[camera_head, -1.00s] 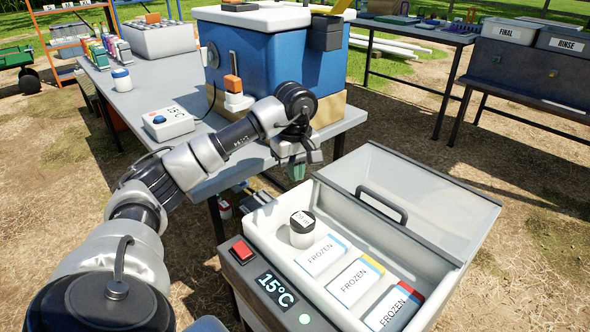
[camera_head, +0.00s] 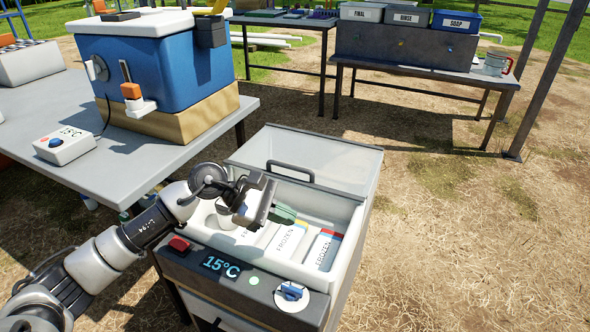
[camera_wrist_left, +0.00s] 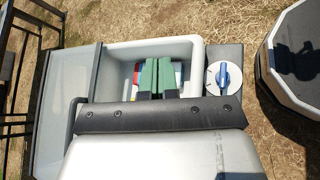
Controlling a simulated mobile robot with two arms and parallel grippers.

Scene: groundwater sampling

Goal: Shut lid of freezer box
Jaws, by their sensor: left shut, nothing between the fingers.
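The freezer box (camera_head: 263,279) stands at the front of the head view, with a 15°C display on its front panel. Its clear lid (camera_head: 335,163) is open, tipped back at the far side, with a dark handle (camera_head: 290,170). Packs marked FROZEN (camera_head: 324,250) lie inside. My left gripper (camera_head: 283,214) is over the open box, its green fingers shut and empty. In the left wrist view the green fingers (camera_wrist_left: 156,76) point into the box, and the lid (camera_wrist_left: 65,100) lies to the left. The white jar inside is largely hidden by my gripper. My right gripper is not in view.
A grey table (camera_head: 60,110) with a blue cooler (camera_head: 165,70) stands at the left, close to the freezer box. A dark bench with labelled bins (camera_head: 405,15) is at the back. A blue knob (camera_head: 291,292) is on the box's front panel. Dry ground at the right is clear.

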